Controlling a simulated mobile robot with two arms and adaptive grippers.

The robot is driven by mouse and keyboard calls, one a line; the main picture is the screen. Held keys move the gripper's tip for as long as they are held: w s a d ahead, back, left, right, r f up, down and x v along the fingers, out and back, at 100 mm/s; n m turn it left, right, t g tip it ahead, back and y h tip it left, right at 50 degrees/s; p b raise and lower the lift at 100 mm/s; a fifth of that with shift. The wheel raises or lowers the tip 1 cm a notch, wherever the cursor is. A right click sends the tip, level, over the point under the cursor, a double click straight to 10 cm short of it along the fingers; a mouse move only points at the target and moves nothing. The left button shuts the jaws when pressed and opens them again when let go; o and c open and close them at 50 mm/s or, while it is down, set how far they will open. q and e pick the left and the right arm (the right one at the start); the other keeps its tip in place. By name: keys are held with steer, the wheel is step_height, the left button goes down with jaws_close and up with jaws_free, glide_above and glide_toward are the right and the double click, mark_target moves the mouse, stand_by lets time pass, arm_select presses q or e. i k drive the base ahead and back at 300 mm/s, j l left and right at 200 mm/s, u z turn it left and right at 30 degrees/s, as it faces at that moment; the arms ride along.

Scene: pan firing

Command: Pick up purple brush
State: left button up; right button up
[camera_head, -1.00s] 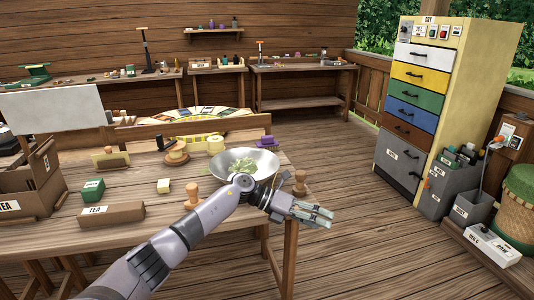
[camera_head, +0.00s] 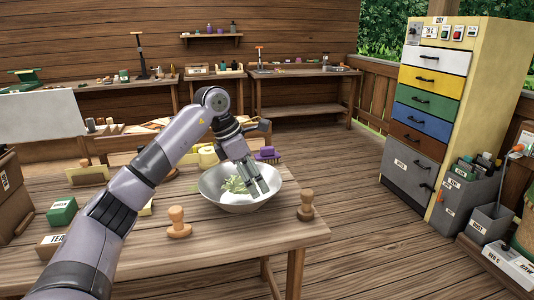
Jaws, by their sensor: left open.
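The purple brush (camera_head: 265,153) lies on the wooden table just behind the right rim of the metal pan. Only its purple upper part shows clearly. The wide silver pan (camera_head: 213,189) holds pale green leaves (camera_head: 236,185). My left gripper (camera_head: 260,194) is open and points down over the right side of the pan, in front of the brush and apart from it. Its fingers hide part of the leaves. My right gripper is not in view.
Wooden stamps (camera_head: 178,222) (camera_head: 306,206) stand in front of and to the right of the pan. A green box (camera_head: 61,212) and a tea box (camera_head: 52,243) are at the left. A drawer cabinet (camera_head: 437,110) stands at the right beyond open floor.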

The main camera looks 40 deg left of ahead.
mark_target(268, 155)
steer(key=i+j, duration=1.2)
steer(key=j, duration=0.1)
